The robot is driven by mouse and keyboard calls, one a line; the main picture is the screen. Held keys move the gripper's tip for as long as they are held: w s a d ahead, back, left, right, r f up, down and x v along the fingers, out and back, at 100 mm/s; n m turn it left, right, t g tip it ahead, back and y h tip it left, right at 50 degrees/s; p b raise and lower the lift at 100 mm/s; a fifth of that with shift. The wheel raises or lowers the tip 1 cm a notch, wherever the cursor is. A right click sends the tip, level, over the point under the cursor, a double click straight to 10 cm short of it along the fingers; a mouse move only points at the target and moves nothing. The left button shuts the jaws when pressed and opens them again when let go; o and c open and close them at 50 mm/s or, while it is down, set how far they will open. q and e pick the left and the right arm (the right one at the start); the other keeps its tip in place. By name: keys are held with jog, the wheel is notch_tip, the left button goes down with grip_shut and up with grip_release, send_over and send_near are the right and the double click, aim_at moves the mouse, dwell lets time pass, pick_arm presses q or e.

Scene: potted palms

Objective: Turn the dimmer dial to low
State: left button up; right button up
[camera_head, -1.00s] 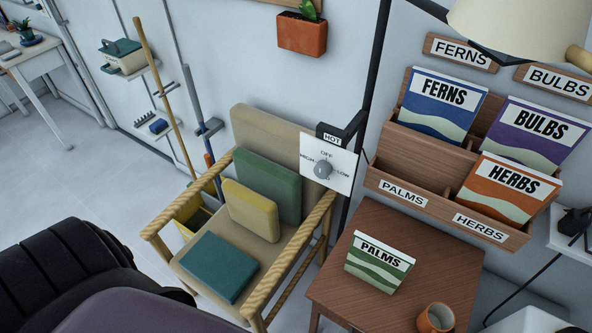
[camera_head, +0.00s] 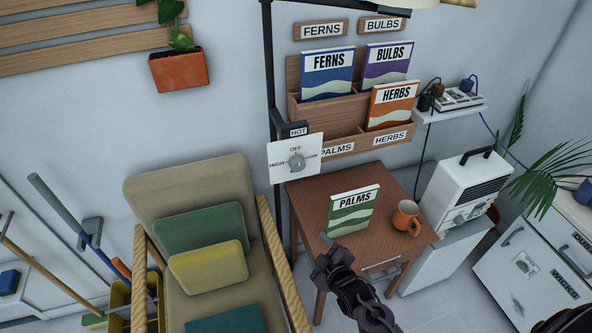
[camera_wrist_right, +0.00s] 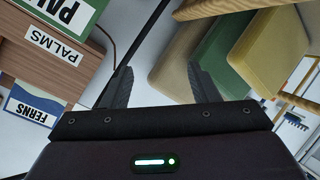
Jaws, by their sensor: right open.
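The dimmer dial (camera_head: 296,161) is a grey knob on a white plate (camera_head: 281,172) fixed to the dark lamp post. The plate reads OFF at the top, HIGH at the left and LOW at the right. The knob's exact pointing is too small to tell. My right gripper (camera_head: 327,250) is open and empty, below and right of the dial, in front of the small wooden table (camera_head: 306,211). In the right wrist view its two fingers (camera_wrist_right: 163,82) stand apart with nothing between them. The dial does not show there. My left gripper is out of view.
A cushioned rope-armed chair (camera_head: 145,190) stands left of the post. On the table are a PALMS packet (camera_head: 353,211) and an orange mug (camera_head: 405,217). A wooden seed rack (camera_head: 344,143) hangs behind, and a white heater (camera_head: 465,190) stands at the right.

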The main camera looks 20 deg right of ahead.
aim_at(299, 167)
jog(key=w+r+n+t, duration=0.3)
jog(key=r+t, duration=0.1)
jog(key=r, duration=1.6)
jog(key=shift+y, duration=0.4)
jog(key=w, duration=0.2)
jog(key=w+a+p, duration=0.1)
jog(key=w, duration=0.1)
jog(key=w+p, duration=0.1)
jog(key=w, duration=0.2)
jog(key=shift+a+r, duration=0.2)
jog(key=shift+a, duration=0.1)
jog(key=shift+w+a+f, duration=0.1)
jog(key=shift+w+a, duration=0.05)
jog(key=shift+w, duration=0.25)
jog(key=c, duration=1)
